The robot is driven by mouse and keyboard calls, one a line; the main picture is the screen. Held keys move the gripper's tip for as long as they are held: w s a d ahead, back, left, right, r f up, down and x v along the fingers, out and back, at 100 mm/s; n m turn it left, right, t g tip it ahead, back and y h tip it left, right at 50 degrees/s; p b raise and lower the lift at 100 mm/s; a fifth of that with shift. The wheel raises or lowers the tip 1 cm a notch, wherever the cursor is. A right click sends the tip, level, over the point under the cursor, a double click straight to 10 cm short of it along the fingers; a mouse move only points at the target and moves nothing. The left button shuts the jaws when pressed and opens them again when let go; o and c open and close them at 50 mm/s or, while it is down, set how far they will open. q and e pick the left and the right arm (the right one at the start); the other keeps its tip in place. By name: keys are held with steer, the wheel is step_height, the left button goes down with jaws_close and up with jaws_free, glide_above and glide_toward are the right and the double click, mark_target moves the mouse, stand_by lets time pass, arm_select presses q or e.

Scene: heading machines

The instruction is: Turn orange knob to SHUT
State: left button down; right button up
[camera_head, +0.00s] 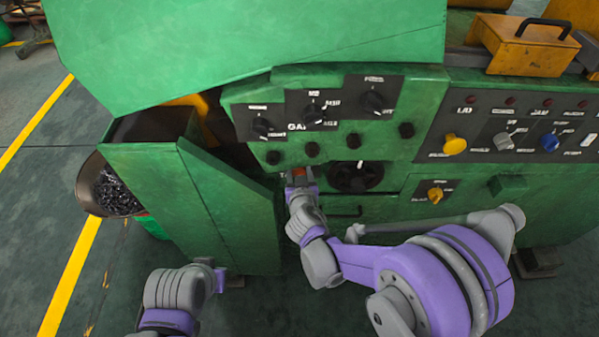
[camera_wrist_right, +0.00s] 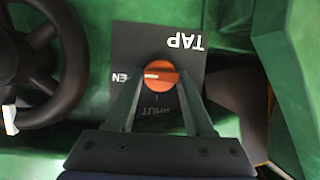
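The orange knob (camera_wrist_right: 160,75) sits on a black plate (camera_wrist_right: 190,62) marked TAP in the right wrist view. Its white mark points left, toward the partly covered OPEN lettering. SHUT is lettered below the knob, between my fingers. My right gripper (camera_wrist_right: 161,82) is open, with one fingertip on each side of the knob; I cannot tell whether they touch it. In the head view my right gripper (camera_head: 298,176) is at the green machine front, and only a little orange of the knob shows there. My left gripper (camera_head: 230,281) is low at the left, away from the knob, its fingers unclear.
A black handwheel (camera_head: 356,177) is just right of the knob, also in the right wrist view (camera_wrist_right: 30,65). Black dials (camera_head: 315,110) are above. A slanted green panel (camera_head: 230,205) stands close on the left.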

jaws_close()
steer(key=n+h, duration=0.2)
steer(key=shift+a+n+b, duration=0.15)
steer(key=shift+n+b, duration=0.15)
steer(key=shift+b, duration=0.05)
steer(key=shift+a+f+n+h+b, duration=0.15)
steer(key=shift+n+h+b, duration=0.6)
steer(key=shift+n+h, duration=0.35)
steer(key=n+h+b, duration=0.1)
steer(key=n, duration=0.1)
steer(key=n+t+b, duration=0.1)
steer(key=n+b, duration=0.1)
steer(key=shift+a+f+h, duration=0.15)
steer(key=shift+h, duration=0.25)
steer(key=shift+n+t+h+b, duration=0.75)
steer(key=shift+n+b, duration=0.55)
steer(key=shift+n, duration=0.6)
